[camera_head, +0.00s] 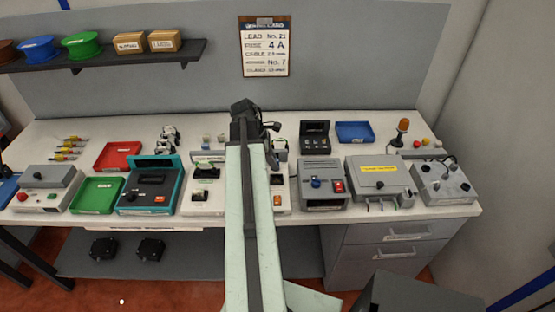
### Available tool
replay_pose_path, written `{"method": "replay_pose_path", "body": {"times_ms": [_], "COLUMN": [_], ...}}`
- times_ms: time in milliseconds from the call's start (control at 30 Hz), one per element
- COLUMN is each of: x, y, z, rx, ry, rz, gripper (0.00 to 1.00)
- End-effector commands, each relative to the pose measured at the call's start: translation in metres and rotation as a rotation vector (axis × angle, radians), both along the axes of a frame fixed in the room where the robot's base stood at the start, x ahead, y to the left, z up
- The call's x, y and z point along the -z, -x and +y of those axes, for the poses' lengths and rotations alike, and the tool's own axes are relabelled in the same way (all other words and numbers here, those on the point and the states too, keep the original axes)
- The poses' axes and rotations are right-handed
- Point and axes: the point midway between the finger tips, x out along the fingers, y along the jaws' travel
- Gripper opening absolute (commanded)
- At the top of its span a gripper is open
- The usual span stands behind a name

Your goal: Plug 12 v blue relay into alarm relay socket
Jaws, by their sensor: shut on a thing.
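My gripper (247,122) is at the end of my pale green arm, over the back middle of the bench. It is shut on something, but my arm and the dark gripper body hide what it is. The white board (187,204) below carries dark socket-like parts, one left of my arm (206,171) and one right of it (277,180). I cannot read which is the alarm relay socket. Small pale blocks (207,138) stand behind the board. I cannot make out the 12 V blue relay.
A teal tester (150,196) and red (118,155) and green (97,195) trays are at left. A grey unit with a red switch (322,185), a grey box (380,182) and a blue tray (355,132) are at right. A sign (264,47) hangs behind.

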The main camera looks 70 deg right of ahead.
Motion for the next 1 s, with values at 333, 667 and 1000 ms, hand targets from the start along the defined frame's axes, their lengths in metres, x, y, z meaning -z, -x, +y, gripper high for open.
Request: {"method": "replay_pose_path", "body": {"times_ms": [333,667,1000], "x": [0.034,0.045,0.046], "y": [0.007,0.009,0.01], "z": [-0.004,-0.005,-0.005], "rx": [0.013,0.016,0.016], "ry": [0.0,0.0,0.0], "rz": [0.0,0.0,0.0], "gripper": [0.0,0.0,0.0]}}
